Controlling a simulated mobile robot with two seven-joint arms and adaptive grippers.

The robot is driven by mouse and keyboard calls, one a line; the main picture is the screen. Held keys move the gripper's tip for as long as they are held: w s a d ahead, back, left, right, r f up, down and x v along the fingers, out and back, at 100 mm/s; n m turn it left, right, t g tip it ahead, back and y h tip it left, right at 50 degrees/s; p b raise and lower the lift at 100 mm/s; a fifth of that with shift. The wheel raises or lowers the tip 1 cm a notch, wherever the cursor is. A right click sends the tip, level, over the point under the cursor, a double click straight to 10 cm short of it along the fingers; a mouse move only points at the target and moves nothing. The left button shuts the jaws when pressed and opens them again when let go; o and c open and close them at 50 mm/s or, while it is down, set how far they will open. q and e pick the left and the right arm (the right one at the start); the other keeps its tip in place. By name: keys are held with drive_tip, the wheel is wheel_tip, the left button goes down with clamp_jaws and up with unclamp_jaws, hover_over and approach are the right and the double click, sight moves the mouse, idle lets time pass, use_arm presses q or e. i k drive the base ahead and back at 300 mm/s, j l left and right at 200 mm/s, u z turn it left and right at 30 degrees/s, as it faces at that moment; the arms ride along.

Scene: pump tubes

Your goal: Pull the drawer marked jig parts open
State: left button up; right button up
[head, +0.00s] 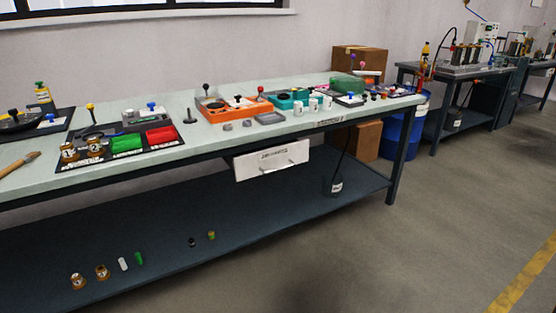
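A white drawer front (271,160) hangs under the workbench top, right of the middle of the head view. It has a dark printed label near its upper edge; the letters are small but look like "jig parts". A grey bar handle (278,168) runs across the lower part of the front. From this angle I cannot tell for sure whether the drawer is fully closed. Neither of my grippers shows in the head view.
The workbench top (215,140) carries an orange tray (235,108), a dark mat with green and red bins, and white cups. The lower shelf (200,215) holds several small parts. A blue barrel (398,135) stands behind the right leg. The floor in front is clear.

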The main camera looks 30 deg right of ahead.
sight(251, 163)
drive_tip(key=i+j, duration=0.35)
drive_tip(key=i+j+z, duration=0.25)
drive_tip(key=z, duration=0.15)
drive_tip(key=i+j+z, duration=0.25)
drive_tip(key=j+z, duration=0.15)
